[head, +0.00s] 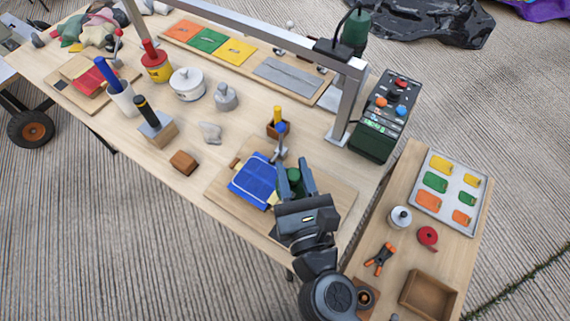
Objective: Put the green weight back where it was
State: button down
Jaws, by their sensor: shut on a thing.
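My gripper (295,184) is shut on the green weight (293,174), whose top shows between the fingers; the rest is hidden. The gripper and weight are over the right part of a wooden board (331,196) at the table's front right. A blue patch (252,181) lies on the board just left of the gripper. I cannot tell whether the weight touches the board or the patch.
A metal frame post (346,105) and a dark green control box (384,120) stand right. A side table (407,240) holds a tray (447,188) and an open box (429,294).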

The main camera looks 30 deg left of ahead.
jog(key=shift+s+d+r, duration=0.15)
jog(key=shift+d+r, duration=0.3)
